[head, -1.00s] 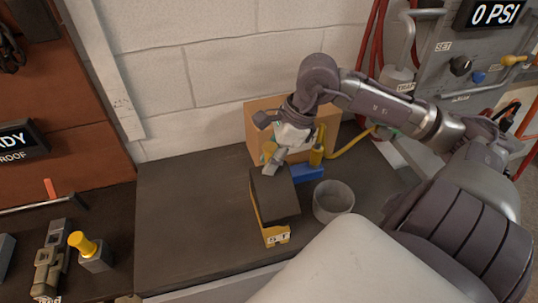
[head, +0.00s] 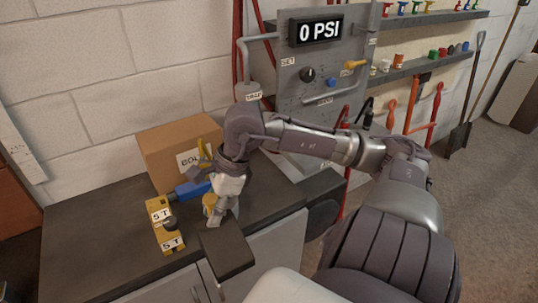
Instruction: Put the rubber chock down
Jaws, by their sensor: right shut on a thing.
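The rubber chock (head: 228,251) is a dark grey block. My right gripper (head: 221,220) is shut on its upper end, and the chock hangs below the fingers. In the head view it overlaps the bench's front edge and the pale cabinet front. I cannot tell whether it touches the bench. My left gripper is not in view.
A yellow jack (head: 159,210) marked 5 T lies on the dark bench (head: 85,235) left of the chock. Behind are a blue item (head: 190,189) and a cardboard box (head: 172,140). A grey panel (head: 290,95) reading 0 PSI stands at the back. The bench's left part is bare.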

